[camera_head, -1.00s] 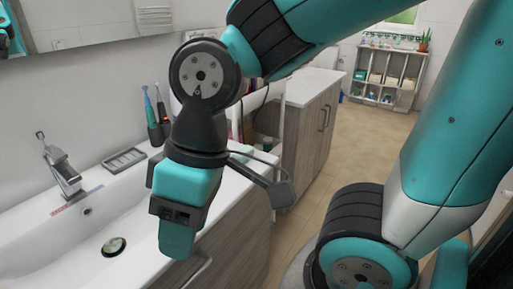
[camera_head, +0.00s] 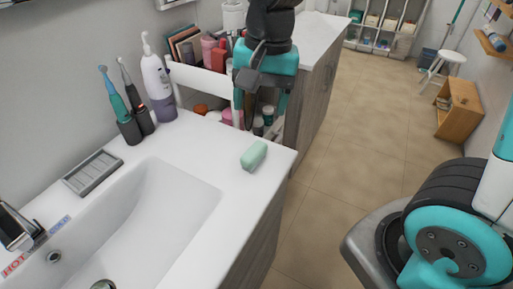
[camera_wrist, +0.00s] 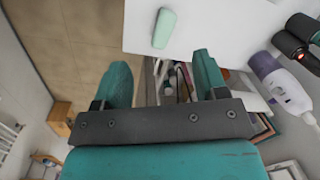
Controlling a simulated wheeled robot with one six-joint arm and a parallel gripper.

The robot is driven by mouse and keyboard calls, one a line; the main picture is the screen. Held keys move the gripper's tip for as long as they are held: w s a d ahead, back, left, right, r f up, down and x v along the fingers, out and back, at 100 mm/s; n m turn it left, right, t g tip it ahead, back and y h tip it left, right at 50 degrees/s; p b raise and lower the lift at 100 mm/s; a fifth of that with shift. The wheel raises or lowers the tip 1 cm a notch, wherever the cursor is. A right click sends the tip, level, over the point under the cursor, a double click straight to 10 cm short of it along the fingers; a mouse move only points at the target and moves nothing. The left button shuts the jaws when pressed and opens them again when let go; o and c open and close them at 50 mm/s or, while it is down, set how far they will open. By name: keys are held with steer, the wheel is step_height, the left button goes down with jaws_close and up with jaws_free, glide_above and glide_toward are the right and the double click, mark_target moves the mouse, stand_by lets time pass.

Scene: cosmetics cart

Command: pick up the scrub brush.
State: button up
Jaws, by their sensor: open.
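I cannot make out a scrub brush for certain in either view. The white cart (camera_head: 200,78) beside the sink counter holds bottles, boxes and jars, and my gripper hides part of its load. My gripper (camera_head: 261,108) hangs over the right part of the cart, fingers down. In the wrist view my gripper (camera_wrist: 162,64) is open, with nothing held between its teal fingers. Small cart items, too small to name, show in the gap beyond them. A mint-green block (camera_head: 254,155) lies on the counter's right end, apart from the fingers; it also shows in the wrist view (camera_wrist: 164,28).
A wooden cabinet (camera_head: 318,95) stands right of the cart. The tiled floor (camera_head: 365,130) is open to the right.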

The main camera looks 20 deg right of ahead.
steer(key=w+d+f+m+h, duration=0.1)
steer(key=w+d+m, duration=0.1)
steer(key=w+m, duration=0.35)
steer(key=p, duration=0.1)
glide_toward(254, 149)
steer(key=shift+m, duration=0.25)
steer(key=f, duration=0.5)
steer(key=shift+w+d, duration=0.1)
steer(key=shift+d, duration=0.2)
steer(key=shift+a+f+p, duration=0.2)
steer(key=shift+f+p, duration=0.15)
steer(key=shift+f, duration=1.2)
steer(key=shift+a+f+p, duration=0.2)
steer(key=shift+f+p, duration=0.1)
steer(key=shift+f, duration=1.25)
steer(key=shift+c, duration=0.5)
steer(key=c, duration=0.9)
